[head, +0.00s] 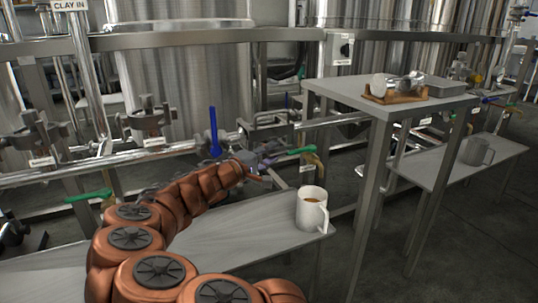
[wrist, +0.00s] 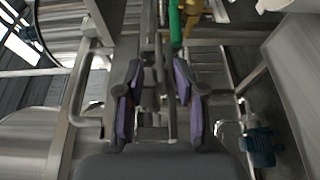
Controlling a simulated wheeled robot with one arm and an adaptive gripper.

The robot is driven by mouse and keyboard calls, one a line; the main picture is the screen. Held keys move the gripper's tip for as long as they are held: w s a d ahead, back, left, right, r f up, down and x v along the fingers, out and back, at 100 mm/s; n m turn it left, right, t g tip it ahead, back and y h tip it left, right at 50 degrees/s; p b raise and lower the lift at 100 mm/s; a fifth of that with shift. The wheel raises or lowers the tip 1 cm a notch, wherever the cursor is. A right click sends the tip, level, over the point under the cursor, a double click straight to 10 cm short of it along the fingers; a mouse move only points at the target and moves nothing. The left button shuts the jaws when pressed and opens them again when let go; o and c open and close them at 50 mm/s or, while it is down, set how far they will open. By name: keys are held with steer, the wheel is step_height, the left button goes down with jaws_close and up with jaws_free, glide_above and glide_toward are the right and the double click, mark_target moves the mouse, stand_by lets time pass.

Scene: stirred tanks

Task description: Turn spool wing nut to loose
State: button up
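My gripper (head: 262,170) is at the end of my copper-coloured arm, close to the metal pipe run (head: 180,150) behind the low bench. In the wrist view my gripper (wrist: 157,78) has its purple-padded fingers apart, with grey metal pipe parts (wrist: 151,96) seen in the gap. I cannot tell whether the fingers touch anything. A grey pipe fitting (head: 268,128) sits just above my gripper in the head view. I cannot pick out the spool wing nut there with certainty; the fitting is small and partly behind my gripper.
A blue valve handle (head: 213,131) stands left of my gripper; a green handle (head: 301,151) lies right. A white mug (head: 312,210) stands on the low bench (head: 240,232). A taller table (head: 350,97) holds a wooden tray (head: 395,95). Large steel tanks (head: 185,95) stand behind.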

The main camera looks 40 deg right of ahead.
steer(key=shift+w+a, duration=0.1)
steer(key=shift+a, duration=0.15)
steer(key=a, duration=1.1)
steer(key=shift+s+a, duration=0.35)
